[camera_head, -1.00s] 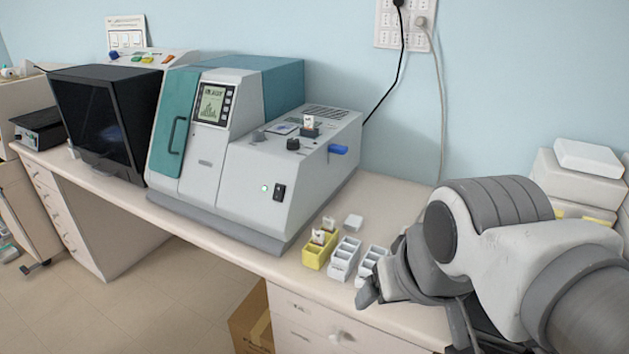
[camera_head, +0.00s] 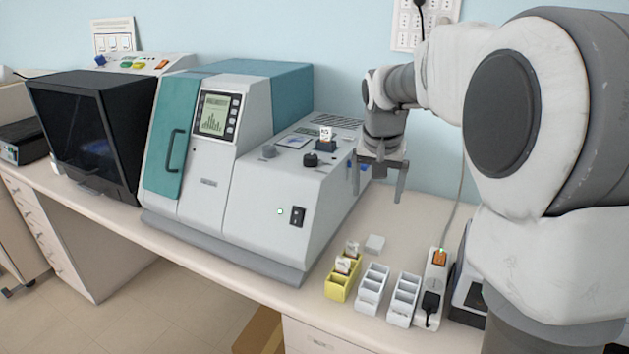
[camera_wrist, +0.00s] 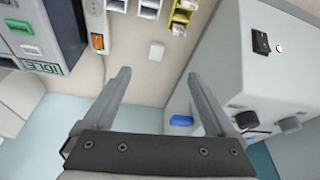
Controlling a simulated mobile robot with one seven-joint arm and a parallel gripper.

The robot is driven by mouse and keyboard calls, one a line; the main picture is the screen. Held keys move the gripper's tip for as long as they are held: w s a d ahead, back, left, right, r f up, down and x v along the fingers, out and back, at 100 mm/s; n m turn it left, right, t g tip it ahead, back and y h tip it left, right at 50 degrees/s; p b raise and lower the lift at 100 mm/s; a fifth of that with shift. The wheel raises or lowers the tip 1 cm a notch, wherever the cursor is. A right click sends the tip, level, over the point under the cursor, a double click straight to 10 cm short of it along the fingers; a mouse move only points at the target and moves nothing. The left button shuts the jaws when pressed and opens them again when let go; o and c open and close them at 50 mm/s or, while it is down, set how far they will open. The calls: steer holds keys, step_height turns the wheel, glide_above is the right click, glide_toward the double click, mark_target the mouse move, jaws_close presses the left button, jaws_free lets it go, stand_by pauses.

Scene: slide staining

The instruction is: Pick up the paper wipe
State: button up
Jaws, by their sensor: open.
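A small white square pad, which looks like the paper wipe (camera_head: 375,243), lies flat on the bench behind the slide racks. It also shows in the wrist view (camera_wrist: 157,50), just beyond and between my fingertips. My gripper (camera_head: 378,188) hangs above and behind the pad, beside the right end of the large machine. Its two fingers are spread wide with nothing between them, as the wrist view (camera_wrist: 159,76) shows. The gripper is apart from the pad, and nothing hides the pad.
A yellow rack (camera_head: 340,287) with slides and two white racks (camera_head: 371,290) (camera_head: 404,300) stand in front of the pad. A power strip (camera_head: 432,290) lies to their right. The grey-teal machine (camera_head: 250,190) stands left, with a blue part (camera_wrist: 181,121) near one finger.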

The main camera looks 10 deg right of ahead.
steer(key=m, duration=0.1)
glide_above(375, 242)
steer(key=s+a, duration=0.3)
steer(key=s, duration=0.2)
step_height(375, 242, down, 7)
steer(key=g, duration=0.1)
steer(key=shift+m, duration=0.3)
steer(key=x, duration=1.1)
steer(key=w+x, duration=0.1)
steer(key=x, duration=0.5)
steer(key=shift+w+d+f+b, duration=0.1)
steer(key=shift+d+f+b, duration=0.1)
steer(key=shift+d+b, duration=0.15)
steer(key=c, duration=1.4)
